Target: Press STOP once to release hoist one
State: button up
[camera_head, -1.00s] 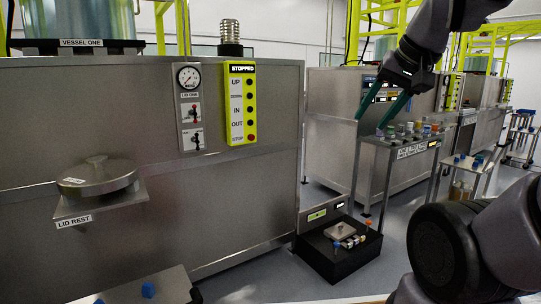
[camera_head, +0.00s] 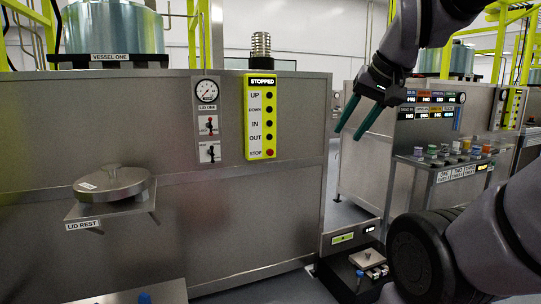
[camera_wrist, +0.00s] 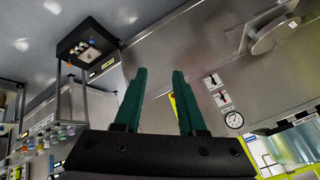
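The yellow hoist control panel (camera_head: 262,117) is on the steel front of vessel one, with a black display reading STOPPED at its top. Its labels run UP, DOWN, IN, OUT and STOP, each beside a button. The STOP button (camera_head: 269,153) is red and lowest. My gripper (camera_head: 351,136) has two green fingers, spread apart and empty, to the right of the panel and apart from it. In the wrist view the gripper (camera_wrist: 160,72) also shows open, and a strip of the yellow panel (camera_wrist: 185,105) is mostly hidden behind the right finger.
A pressure gauge (camera_head: 207,91) and two small switches are left of the panel. A round lid (camera_head: 114,184) sits on the LID REST shelf (camera_head: 84,212). A black box (camera_head: 352,277) stands low on the right. A table (camera_head: 443,174) with several coloured items is farther right.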

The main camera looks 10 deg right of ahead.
grip_shut()
dwell(1.5)
